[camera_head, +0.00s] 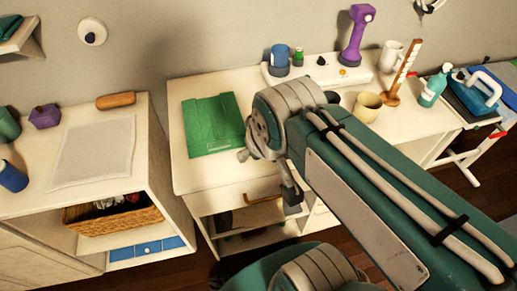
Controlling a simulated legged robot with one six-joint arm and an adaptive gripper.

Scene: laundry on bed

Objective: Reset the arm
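My arm reaches in from the lower right, its teal link ending in a grey joint in front of the white desk (190,170). A small dark jointed part below that joint, in front of the desk's front, seems to be part of my gripper (291,195). Most of the gripper is hidden behind my arm, so its fingers cannot be made out. No object shows in it.
A white cabinet (150,150) at left holds a wicker basket (115,217).

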